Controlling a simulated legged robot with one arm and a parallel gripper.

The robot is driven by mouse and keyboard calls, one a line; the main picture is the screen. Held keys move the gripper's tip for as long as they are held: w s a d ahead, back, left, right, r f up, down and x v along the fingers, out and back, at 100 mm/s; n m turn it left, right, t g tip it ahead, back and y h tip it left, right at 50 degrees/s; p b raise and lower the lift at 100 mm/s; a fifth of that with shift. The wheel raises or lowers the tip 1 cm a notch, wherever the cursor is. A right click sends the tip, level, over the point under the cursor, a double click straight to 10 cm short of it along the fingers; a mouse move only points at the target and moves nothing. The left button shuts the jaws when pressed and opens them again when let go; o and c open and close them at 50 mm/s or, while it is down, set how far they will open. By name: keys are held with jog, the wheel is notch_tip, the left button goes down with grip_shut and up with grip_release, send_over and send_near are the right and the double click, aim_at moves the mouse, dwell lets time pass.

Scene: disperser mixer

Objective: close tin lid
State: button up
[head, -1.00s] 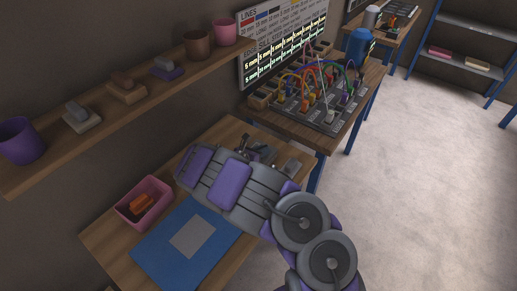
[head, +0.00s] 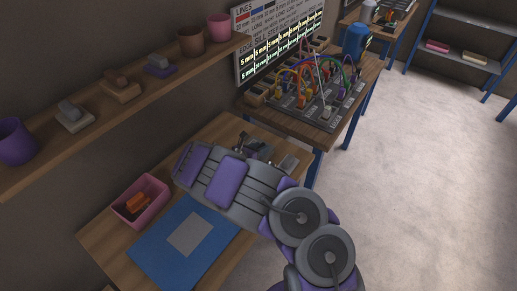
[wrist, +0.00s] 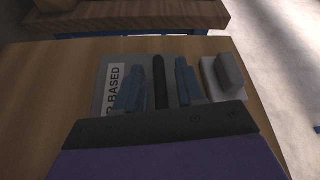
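In the wrist view, my gripper (wrist: 163,88) has its two blue-grey fingers apart, with a dark bar (wrist: 160,75) showing between them and gaps on both sides. A light grey block with a raised grip (wrist: 224,78) is just right of the right finger. In the head view, the gripper (head: 255,143) is over the far end of the near table, partly hidden by my arm. No tin lid is clearly seen.
The near wooden table (head: 105,238) holds a pink bin (head: 155,207) with orange items and a blue mat (head: 160,262) with a grey square. A wall shelf (head: 140,92) carries cups and small blocks. A second table (head: 300,125) behind holds cables. Floor at right is clear.

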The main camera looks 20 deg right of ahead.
jog(key=shift+a, duration=0.1)
jog(key=p+v, duration=0.4)
jog(key=v, duration=1.3)
jog(key=shift+s+a, duration=0.1)
jog(key=shift+s, duration=0.05)
jog(key=s+d+r+m+g+h, duration=0.1)
jog(key=s+d+r+m+g, duration=0.4)
jog(key=d+r+m, duration=0.5)
jog(key=s+d+r+m+g+y, duration=0.1)
jog(key=s+d+r+m+g, duration=0.15)
jog(key=s, duration=0.35)
jog(key=s+d+r+m+g+y, duration=0.1)
jog(key=s+d+r+m, duration=0.2)
jog(key=s+r+m, duration=0.15)
jog(key=s+a+r+m+y, duration=0.1)
jog(key=s+a+m+y, duration=0.4)
jog(key=s, duration=0.7)
jog(key=s+a+r+m+y, duration=0.1)
jog(key=s+a+m+y, duration=0.3)
jog(key=s, duration=0.7)
jog(key=shift+s+a+r+m+y, duration=0.35)
jog(key=shift+s+a+m+y, duration=0.05)
jog(key=shift+a+y, duration=0.4)
